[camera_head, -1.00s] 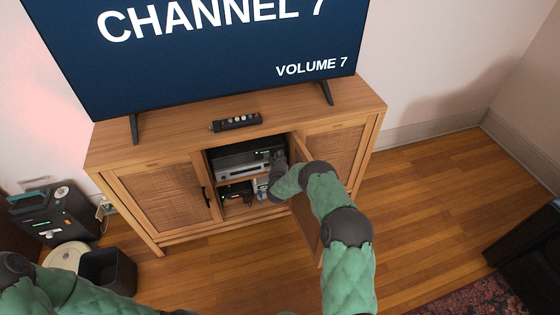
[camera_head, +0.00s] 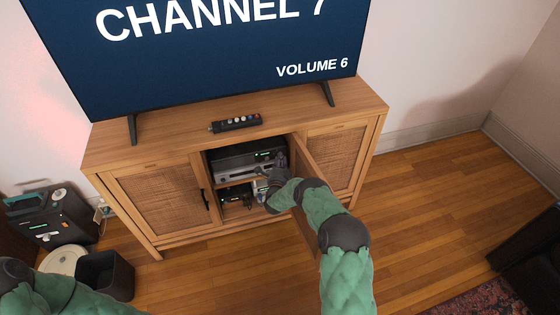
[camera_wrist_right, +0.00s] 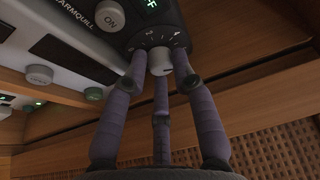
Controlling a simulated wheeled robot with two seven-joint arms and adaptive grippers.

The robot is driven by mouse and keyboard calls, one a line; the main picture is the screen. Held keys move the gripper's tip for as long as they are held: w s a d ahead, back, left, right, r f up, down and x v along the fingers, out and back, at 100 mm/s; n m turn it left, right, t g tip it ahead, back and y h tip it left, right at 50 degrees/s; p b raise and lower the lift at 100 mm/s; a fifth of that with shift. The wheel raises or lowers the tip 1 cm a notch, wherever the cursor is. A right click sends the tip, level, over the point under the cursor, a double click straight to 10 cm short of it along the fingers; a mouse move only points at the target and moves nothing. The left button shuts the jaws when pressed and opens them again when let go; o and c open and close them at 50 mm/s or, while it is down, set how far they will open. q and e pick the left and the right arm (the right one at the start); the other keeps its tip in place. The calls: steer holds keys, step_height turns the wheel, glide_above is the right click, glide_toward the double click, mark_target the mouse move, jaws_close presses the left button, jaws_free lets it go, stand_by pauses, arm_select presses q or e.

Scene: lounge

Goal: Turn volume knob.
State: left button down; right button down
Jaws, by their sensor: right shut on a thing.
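My right gripper (camera_head: 278,166) reaches into the open middle of the cabinet in the head view. Its three purple fingers, also in the right wrist view (camera_wrist_right: 159,75), are closed around the knob. In the head view the hand hides the knob. The TV screen (camera_head: 215,45) reads "CHANNEL 7" and "VOLUME 6". My left arm shows at the lower left, but its gripper is out of view.
The wooden cabinet (camera_head: 160,155) has an open door (camera_head: 309,190) beside my right arm. A silver device (camera_head: 232,172) sits on the upper shelf. A dark bin (camera_head: 106,274) stands at the left.

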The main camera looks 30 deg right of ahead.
steer(key=shift+d+r, duration=0.15)
steer(key=c, duration=1.3)
jaws_free()
steer(key=v, duration=1.2)
